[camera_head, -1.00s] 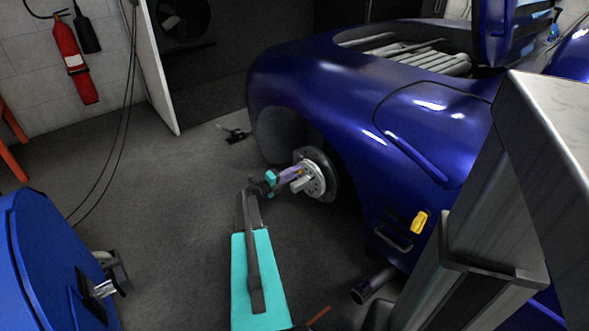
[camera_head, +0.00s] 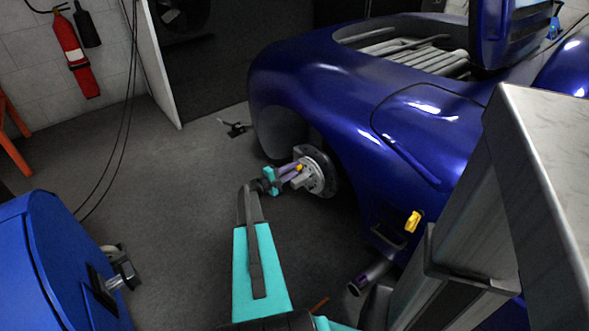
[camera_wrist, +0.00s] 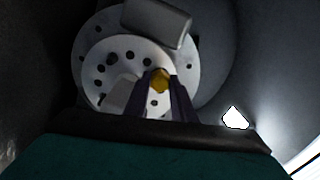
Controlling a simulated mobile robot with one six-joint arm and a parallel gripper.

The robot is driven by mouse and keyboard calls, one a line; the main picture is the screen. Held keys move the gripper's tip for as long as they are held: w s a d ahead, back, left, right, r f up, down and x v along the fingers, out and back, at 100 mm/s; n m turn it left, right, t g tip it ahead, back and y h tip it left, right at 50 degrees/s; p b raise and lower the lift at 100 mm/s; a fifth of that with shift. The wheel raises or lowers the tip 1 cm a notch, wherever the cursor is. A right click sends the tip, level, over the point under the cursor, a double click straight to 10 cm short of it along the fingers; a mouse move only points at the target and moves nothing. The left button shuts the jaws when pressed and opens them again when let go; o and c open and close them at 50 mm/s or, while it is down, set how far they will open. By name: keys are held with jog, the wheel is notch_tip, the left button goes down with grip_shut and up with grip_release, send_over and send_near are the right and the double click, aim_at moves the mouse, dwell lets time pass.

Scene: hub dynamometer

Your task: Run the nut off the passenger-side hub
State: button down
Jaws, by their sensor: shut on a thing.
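The passenger-side hub (camera_head: 318,168) is a pale, drilled metal disc in the wheel arch of the blue car. It fills the upper middle of the wrist view (camera_wrist: 96,84). A small yellow nut (camera_wrist: 159,78) shows in front of the hub face. My gripper (camera_wrist: 160,90) has its two purple fingers on either side of the nut, shut on it.
A grey block (camera_wrist: 157,22) sits at the hub's upper edge. The blue car body (camera_head: 340,95) arches closely over the hub. A blue machine (camera_head: 55,265) stands at the lower left. A yellow part (camera_head: 413,221) is on the car's side. The floor between is mostly clear.

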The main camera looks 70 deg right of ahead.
jog(key=c, duration=1.7)
grip_release()
jog(key=shift+s, duration=0.1)
jog(key=shift+o, duration=0.2)
jog(key=shift+f+m+b, duration=0.15)
jog(key=shift+m+b, duration=0.25)
jog(key=shift+b, duration=0.4)
jog(key=m+b, duration=0.9)
jog(key=b, duration=0.5)
jog(key=m+b, duration=0.9)
jog(key=b, duration=0.4)
jog(key=shift+r+m+b, duration=0.2)
jog(key=shift+m+b, duration=0.2)
jog(key=shift+m, duration=2.2)
